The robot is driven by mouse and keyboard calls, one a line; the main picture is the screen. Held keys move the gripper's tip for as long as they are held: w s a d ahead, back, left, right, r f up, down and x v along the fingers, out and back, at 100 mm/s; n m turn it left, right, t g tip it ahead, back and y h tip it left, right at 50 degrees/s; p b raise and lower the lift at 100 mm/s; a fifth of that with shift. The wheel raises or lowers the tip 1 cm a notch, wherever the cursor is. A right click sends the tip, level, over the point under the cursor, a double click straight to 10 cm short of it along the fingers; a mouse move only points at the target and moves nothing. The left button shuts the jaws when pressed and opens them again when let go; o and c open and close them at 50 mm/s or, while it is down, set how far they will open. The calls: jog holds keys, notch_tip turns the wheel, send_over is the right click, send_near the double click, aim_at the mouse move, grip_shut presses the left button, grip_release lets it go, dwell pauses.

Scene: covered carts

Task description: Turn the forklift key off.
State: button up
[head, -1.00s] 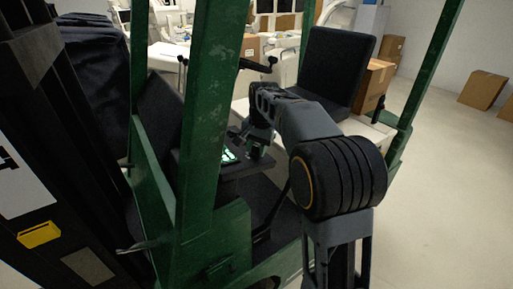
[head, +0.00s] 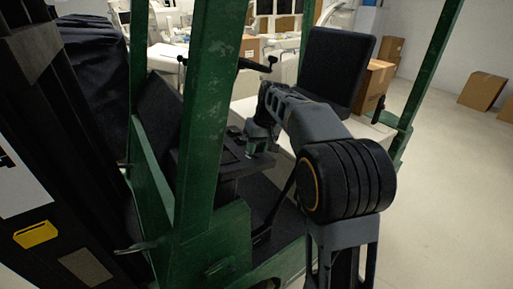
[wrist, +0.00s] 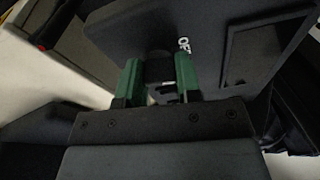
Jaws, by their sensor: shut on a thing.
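The forklift's dark dashboard (head: 225,158) lies behind the green front post. Its small screen is dark. My gripper (head: 257,145) reaches down to the dashboard's right part. In the wrist view, the two green fingers of my gripper (wrist: 158,76) are shut on the dark key (wrist: 158,68), one on each side. White lettering that seems to read OFF (wrist: 184,45) shows on the panel just right of the key. The key's lower part and its slot are partly hidden by the fingers, and its exact angle is hard to tell.
The green post (head: 213,100) stands close left of my arm. The steering wheel (head: 258,65) and black seat (head: 335,65) are behind my gripper. Cardboard boxes (head: 482,90) stand at the far right wall. The floor on the right is clear.

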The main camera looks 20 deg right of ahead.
jog(key=shift+n, duration=0.8)
jog(key=o, duration=0.9)
jog(key=shift+r, duration=0.1)
jog(key=v, duration=1.3)
jog(key=shift+d+r, duration=0.25)
jog(key=shift+d, duration=0.05)
